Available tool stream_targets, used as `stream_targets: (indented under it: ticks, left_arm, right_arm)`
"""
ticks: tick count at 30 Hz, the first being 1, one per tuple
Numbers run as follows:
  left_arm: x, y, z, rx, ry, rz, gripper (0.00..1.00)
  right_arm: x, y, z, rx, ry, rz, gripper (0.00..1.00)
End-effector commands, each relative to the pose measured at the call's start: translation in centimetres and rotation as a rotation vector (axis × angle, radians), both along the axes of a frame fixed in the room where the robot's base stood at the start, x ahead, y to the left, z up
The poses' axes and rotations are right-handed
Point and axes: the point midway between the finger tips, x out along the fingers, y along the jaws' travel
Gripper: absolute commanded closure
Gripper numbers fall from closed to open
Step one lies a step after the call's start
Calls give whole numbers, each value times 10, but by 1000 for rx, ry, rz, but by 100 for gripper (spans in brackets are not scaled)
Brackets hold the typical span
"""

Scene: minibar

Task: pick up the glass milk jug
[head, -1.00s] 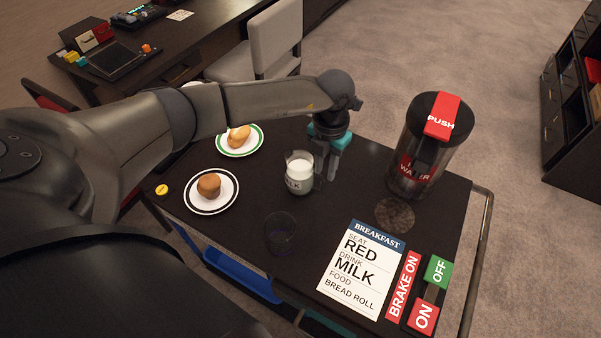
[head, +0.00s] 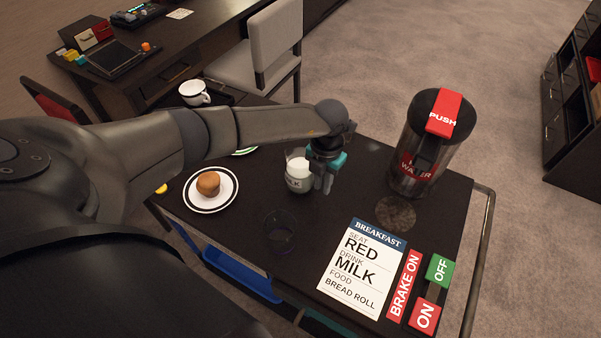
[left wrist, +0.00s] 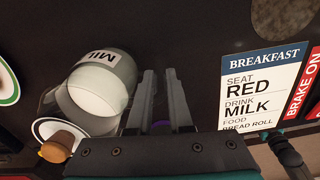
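The glass milk jug (head: 298,176) stands upright on the dark trolley top, with white milk inside and a label on its front. It also shows in the left wrist view (left wrist: 98,85), left of the fingers. My left gripper (head: 322,186) points down close to the jug's right side. In the left wrist view its two fingers (left wrist: 162,100) are parted by a narrow gap, and the jug's body is outside them. Whether they touch the jug or its handle I cannot tell. A teal sliver below the trolley's front edge may be part of my right gripper (head: 328,324); its fingers are hidden.
An empty dark glass (head: 280,232) stands in front of the jug. A muffin plate (head: 211,205) is to the left. A water dispenser (head: 425,150) stands at the right, behind the breakfast card (head: 360,270) and brake buttons (head: 425,315). A white mug (head: 194,93) is at the back.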

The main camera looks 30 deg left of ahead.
Motion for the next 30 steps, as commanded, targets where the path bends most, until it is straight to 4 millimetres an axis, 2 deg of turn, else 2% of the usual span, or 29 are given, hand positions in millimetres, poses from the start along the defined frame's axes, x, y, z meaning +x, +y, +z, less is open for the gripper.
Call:
stream_targets:
  ticks: [1,4,30]
  left_arm:
    - [0,0,0,0,0,0,89]
    - [0,0,0,0,0,0,100]
    - [-1,-2,-1,-5,2,-1,100]
  right_arm:
    - [0,0,0,0,0,0,50]
    - [0,0,0,0,0,0,50]
    - [1,0,0,0,-1,0,50]
